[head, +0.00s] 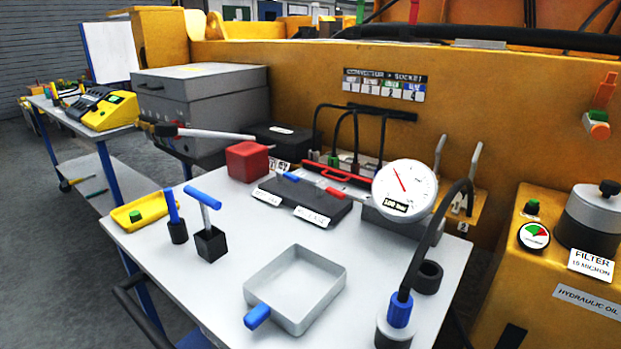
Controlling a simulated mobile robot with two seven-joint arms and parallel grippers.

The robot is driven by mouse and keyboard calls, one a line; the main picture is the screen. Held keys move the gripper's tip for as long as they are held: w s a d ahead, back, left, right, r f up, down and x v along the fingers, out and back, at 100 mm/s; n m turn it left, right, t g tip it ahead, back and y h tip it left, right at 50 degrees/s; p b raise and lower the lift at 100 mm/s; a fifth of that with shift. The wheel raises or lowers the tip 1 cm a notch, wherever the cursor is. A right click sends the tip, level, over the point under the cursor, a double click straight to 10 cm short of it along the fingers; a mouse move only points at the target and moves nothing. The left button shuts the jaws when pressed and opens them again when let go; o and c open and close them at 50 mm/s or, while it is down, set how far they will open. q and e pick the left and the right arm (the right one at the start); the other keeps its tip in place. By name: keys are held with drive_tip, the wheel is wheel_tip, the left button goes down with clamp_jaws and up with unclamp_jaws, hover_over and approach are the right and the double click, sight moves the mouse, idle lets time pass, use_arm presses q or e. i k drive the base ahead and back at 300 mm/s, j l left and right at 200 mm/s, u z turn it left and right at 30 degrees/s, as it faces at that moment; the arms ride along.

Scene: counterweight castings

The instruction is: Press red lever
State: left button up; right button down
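A black block (305,203) with white labels lies on the white-topped table. On its right part is a short red lever (336,192) with a thin metal rod. A similar blue lever (291,177) sits on the block's left part. The lever labels are too small to read. A longer red bar (335,173) runs just behind the block, close to the red lever. Neither of my grippers shows in the head view.
A white dial gauge (405,190) stands right of the block, and a red cube (247,161) stands left. A grey tray (296,285) with a blue handle lies in front. Black hoses (350,135) rise behind. The table top (210,285) is bare at front left.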

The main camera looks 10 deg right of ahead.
sight(340, 195)
drive_tip(key=i+j, duration=0.1)
drive_tip(key=j, duration=0.4)
drive_tip(key=i+j, duration=0.15)
drive_tip(key=j, duration=0.35)
drive_tip(key=i+j+z, duration=0.1)
drive_tip(key=j, duration=0.35)
